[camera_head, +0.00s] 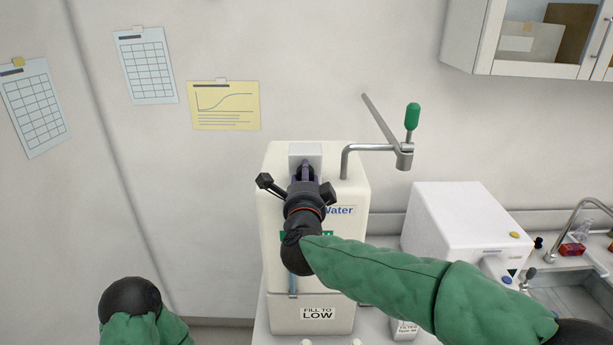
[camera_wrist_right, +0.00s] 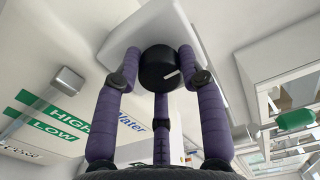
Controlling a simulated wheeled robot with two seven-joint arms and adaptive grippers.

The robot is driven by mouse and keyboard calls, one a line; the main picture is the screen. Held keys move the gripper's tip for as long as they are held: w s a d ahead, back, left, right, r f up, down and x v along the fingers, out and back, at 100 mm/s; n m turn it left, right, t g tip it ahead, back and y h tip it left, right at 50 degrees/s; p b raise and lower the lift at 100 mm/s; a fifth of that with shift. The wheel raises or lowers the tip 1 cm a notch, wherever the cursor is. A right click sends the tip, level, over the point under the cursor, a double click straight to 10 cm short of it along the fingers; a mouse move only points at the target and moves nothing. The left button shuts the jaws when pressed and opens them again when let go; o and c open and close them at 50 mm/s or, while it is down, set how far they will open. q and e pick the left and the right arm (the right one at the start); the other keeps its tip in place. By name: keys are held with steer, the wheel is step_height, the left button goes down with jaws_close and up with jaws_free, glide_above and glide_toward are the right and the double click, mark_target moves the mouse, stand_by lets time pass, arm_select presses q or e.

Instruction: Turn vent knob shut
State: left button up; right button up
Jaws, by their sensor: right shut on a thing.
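The vent knob (camera_wrist_right: 158,67) is a round black knob with a white mark on its face, in the right wrist view. It sits on a pale square block (camera_head: 305,150) at the top of the white water tank (camera_head: 350,260). My right gripper (camera_head: 305,176) reaches the knob from the front, and its purple fingers (camera_wrist_right: 160,85) are shut around it. In the wrist view the white mark points to the right and slightly up. In the head view the gripper hides most of the knob. My left arm shows only in part at the lower left; its gripper is out of view.
A metal spout with a green-handled lever (camera_head: 411,118) extends right from the tank top. A white box-shaped device (camera_head: 465,225) stands on the counter to the right, near a sink (camera_head: 570,295). A wall cabinet (camera_head: 540,40) hangs at the upper right.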

steer(key=shift+r, duration=0.4)
steer(key=o, duration=1.1)
steer(key=shift+a, duration=0.1)
steer(key=shift+o, duration=0.2)
steer(key=shift+w+a+f, duration=0.1)
steer(key=shift+a+f, duration=0.15)
steer(key=s, duration=1.2)
steer(key=shift+f, duration=0.1)
